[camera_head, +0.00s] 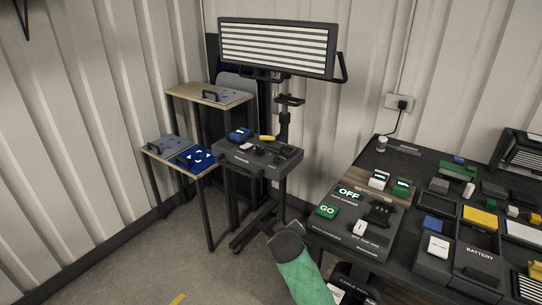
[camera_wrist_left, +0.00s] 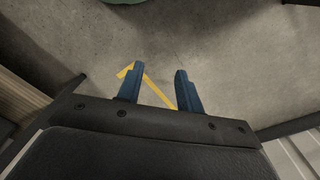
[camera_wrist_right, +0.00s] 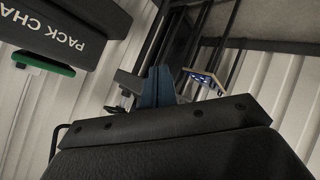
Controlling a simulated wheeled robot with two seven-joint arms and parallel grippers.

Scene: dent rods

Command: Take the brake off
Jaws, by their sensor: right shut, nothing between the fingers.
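A wheeled stand (camera_head: 268,215) with a dark tray (camera_head: 258,158) and a striped lamp panel (camera_head: 277,48) stands near the corner. Its base and casters (camera_head: 237,246) are on the floor; I cannot make out a brake on them. My left gripper (camera_wrist_left: 157,85) is open and empty in the left wrist view, above bare floor with a yellow line. My right gripper (camera_wrist_right: 157,88) is shut and empty in the right wrist view, below and right of a dark box marked PACK CHA (camera_wrist_right: 75,25).
A dark bench (camera_head: 400,150) at the right holds a charger panel with a green GO button (camera_head: 327,211), an OFF display (camera_head: 349,194) and several trays. Small side tables (camera_head: 170,146) stand left of the stand.

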